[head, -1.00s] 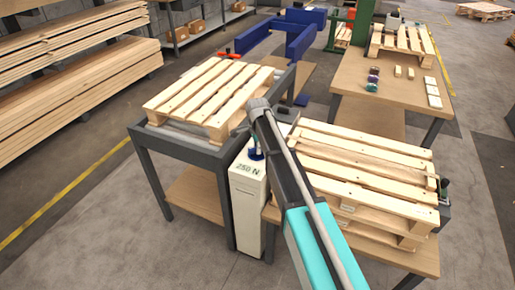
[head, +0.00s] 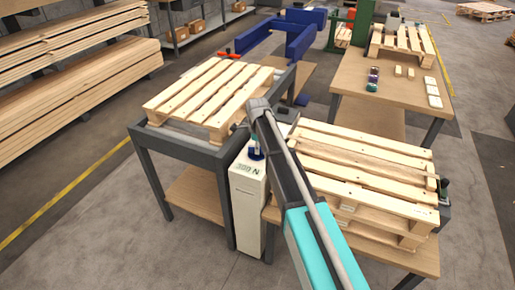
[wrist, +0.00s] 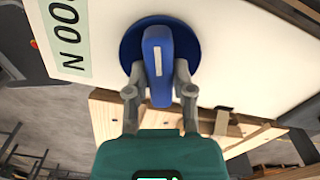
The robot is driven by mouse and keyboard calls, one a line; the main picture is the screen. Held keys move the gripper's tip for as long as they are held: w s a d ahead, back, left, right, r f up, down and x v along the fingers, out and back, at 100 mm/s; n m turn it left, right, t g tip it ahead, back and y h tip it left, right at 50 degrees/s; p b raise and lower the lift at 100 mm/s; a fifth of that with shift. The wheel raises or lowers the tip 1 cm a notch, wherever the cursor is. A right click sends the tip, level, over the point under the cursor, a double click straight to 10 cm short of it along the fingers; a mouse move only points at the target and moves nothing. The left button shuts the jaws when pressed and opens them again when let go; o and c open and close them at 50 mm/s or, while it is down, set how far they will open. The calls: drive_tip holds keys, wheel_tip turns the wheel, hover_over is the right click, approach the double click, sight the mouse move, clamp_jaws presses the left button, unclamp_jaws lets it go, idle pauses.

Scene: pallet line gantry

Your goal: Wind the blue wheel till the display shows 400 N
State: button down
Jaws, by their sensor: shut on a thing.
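The blue wheel (wrist: 129,46) is a round disc with a raised grip bar (wrist: 158,52) on the white face of a post (head: 247,205). In the head view a small part of the wheel (head: 256,153) shows beside my arm. My gripper (wrist: 158,78) is shut on the grip bar, one finger on each side. The display (head: 247,169) on the post reads about 300 N in small, blurred figures. In the wrist view the display (wrist: 68,38) is turned and cut off, with "00" and "N" visible.
A pallet (head: 208,95) lies on a dark-framed table to the left of the post. Stacked pallets (head: 365,170) stand close on the right. A workbench (head: 385,78) with small blocks is behind. Open floor (head: 120,255) lies at the front left.

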drive_tip(key=shift+c, duration=2.4)
unclamp_jaws()
drive_tip(key=shift+n, duration=0.4)
drive_tip(key=n, duration=0.5)
drive_tip(key=shift+n, duration=0.3)
drive_tip(key=n, duration=0.6)
wheel_tip(320, 180, up, 14)
drive_tip(key=p, duration=1.4)
drive_tip(key=s+d+r+n+t+p, duration=0.1)
drive_tip(key=s+d+n, duration=0.5)
drive_tip(key=s+d, duration=1.2)
drive_tip(key=shift+s+r+p, duration=0.4)
drive_tip(key=shift+s+r, duration=0.05)
